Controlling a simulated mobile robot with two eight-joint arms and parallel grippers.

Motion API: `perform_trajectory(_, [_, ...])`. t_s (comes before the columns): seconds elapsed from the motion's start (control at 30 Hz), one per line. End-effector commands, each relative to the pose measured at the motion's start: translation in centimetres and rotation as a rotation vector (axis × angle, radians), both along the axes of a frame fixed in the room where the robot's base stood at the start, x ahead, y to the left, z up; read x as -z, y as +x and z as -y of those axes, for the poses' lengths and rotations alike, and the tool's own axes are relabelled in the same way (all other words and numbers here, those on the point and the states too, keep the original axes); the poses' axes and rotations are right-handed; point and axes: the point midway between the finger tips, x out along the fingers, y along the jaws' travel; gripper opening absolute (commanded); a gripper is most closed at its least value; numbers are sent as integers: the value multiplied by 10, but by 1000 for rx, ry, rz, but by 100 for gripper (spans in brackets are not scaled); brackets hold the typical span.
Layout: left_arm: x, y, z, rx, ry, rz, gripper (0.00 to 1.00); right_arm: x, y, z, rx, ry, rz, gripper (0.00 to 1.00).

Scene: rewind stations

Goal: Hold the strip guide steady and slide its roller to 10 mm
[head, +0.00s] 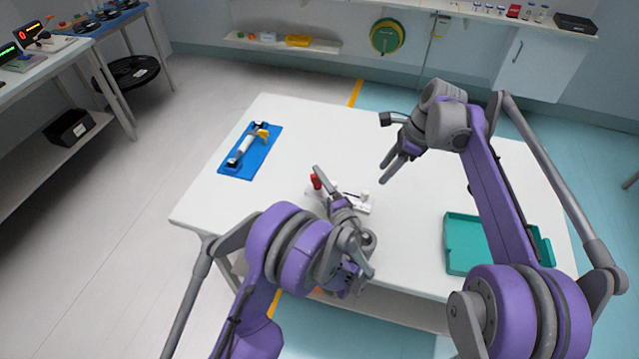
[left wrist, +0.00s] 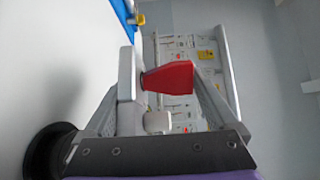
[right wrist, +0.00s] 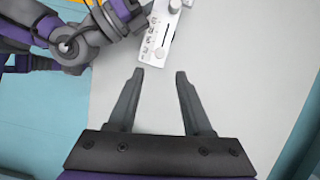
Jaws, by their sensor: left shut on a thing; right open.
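The strip guide (head: 350,204) is a small white piece on the white table with a red handle (head: 316,181) at its left. My left gripper (head: 323,184) is shut on the red handle, which also shows between its fingers in the left wrist view (left wrist: 168,78). In the right wrist view the guide (right wrist: 154,48) shows a dark slot and printed marks. A pale round knob (right wrist: 175,5), apparently the roller, is at the slot's far end; its exact reading is unclear. My right gripper (right wrist: 160,76) is open and empty, above the table and apart from the guide.
A blue mat (head: 262,160) with a white and yellow item lies at the table's back left. A teal tray (head: 449,265) stands at the right front, partly behind my right arm. The table (head: 300,120) is clear at the back middle.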

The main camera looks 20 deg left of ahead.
Motion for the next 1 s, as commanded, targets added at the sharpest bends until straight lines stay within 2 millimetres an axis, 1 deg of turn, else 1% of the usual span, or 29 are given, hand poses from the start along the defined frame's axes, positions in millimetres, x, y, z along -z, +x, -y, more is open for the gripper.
perform_trajectory(0.03, [0,0,0,0,0,0,39,0,0,0,0,0,0,50])
perform_trajectory(0.17, [0,0,0,0,0,0,15,0,0,0,0,0,0,50])
perform_trajectory(0.2, [0,0,0,0,0,0,10,0,0,0,0,0,0,52])
perform_trajectory(0.23, [0,0,0,0,0,0,10,0,0,0,0,-1,0,56])
perform_trajectory(0.37, [0,0,0,0,0,0,10,-3,-1,-9,21,-52,-12,56])
perform_trajectory(0.5, [0,0,0,0,0,0,10,-11,-4,-26,94,-188,-24,56])
perform_trajectory(0.6, [0,0,0,0,0,0,10,-19,-5,-35,153,-276,-14,56])
perform_trajectory(0.73, [0,0,0,0,0,0,10,-23,-5,-41,203,-341,2,56])
perform_trajectory(0.87, [0,0,0,0,0,0,10,-12,-4,-41,216,-353,6,56])
perform_trajectory(1.0, [0,0,0,0,0,0,10,14,-5,-41,215,-352,5,56])
